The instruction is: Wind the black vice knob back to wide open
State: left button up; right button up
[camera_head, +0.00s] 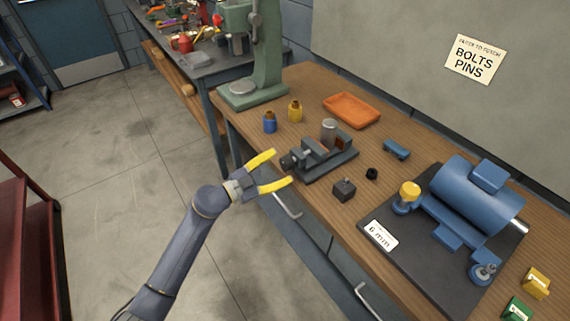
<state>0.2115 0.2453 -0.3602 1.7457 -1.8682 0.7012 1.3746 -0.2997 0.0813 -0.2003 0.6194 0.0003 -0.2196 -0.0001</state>
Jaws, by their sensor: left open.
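The dark grey vice (326,163) stands on the wooden workbench near its front edge. Its black knob (288,161) faces left, toward my arm. My left gripper (282,167) has two yellow fingers spread open. The fingertips lie on either side of the knob in the picture, and I cannot tell whether they touch it. The gap between the vice jaws is too small to judge from here. My right gripper is not in view.
A grey cylinder (329,127) stands by the vice's back. An orange tray (351,110), blue and yellow bottles (270,122) and a green press (262,60) are behind. A dark cube (344,190), black ring (372,174) and blue motor (470,195) lie to the right.

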pick_arm(q)
jog(key=v, duration=0.9)
jog(key=shift+w, duration=0.1)
dwell(0.6)
